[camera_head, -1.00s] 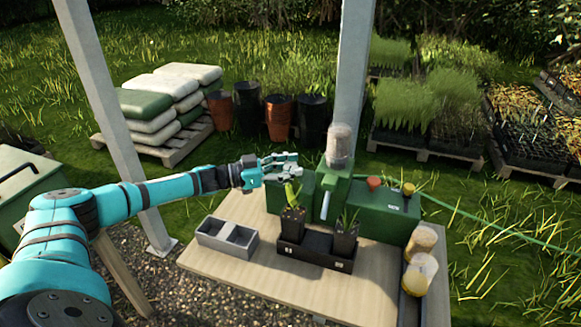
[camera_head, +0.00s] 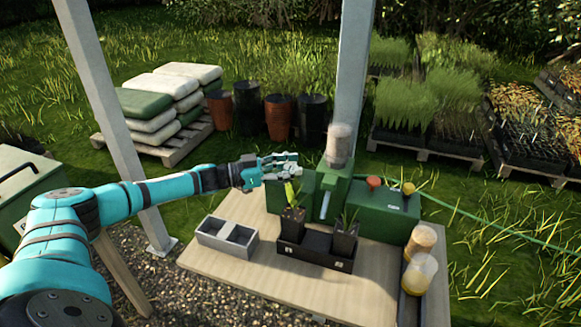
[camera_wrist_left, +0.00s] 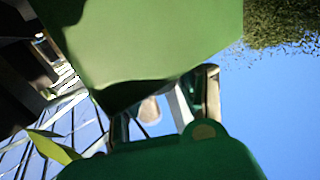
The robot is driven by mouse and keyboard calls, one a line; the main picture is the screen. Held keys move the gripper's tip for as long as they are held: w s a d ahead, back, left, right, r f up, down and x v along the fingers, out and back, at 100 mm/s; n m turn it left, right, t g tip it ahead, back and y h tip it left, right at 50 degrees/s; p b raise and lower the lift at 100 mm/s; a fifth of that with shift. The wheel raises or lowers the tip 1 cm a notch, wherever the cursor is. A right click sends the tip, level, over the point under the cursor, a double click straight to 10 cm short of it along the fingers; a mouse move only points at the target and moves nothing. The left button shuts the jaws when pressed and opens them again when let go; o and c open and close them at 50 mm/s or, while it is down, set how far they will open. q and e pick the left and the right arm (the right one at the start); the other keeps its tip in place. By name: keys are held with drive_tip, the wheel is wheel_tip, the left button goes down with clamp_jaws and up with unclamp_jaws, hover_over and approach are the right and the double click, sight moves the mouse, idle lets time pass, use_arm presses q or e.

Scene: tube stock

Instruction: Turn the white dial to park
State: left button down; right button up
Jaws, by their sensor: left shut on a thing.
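My left gripper (camera_head: 288,166) reaches in from the left and is at the upper left part of the green machine (camera_head: 384,209). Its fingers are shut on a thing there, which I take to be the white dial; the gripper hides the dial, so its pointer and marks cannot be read. In the left wrist view, large green surfaces of the machine (camera_wrist_left: 150,45) fill much of the frame, and the grip is mostly hidden behind them. My right gripper is not in view.
A black tray (camera_head: 318,262) with potted seedlings stands before the machine, close below my left gripper. A grey two-part box (camera_head: 203,241) is on the wooden table (camera_head: 255,290) at left. Jars (camera_head: 420,272) stand at right. The table's front is clear.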

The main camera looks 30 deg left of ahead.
use_arm(q)
drive_tip(key=c, duration=0.9)
unclamp_jaws()
drive_tip(key=shift+a, duration=0.1)
drive_tip(key=shift+o, duration=0.2)
drive_tip(key=v, duration=1.2)
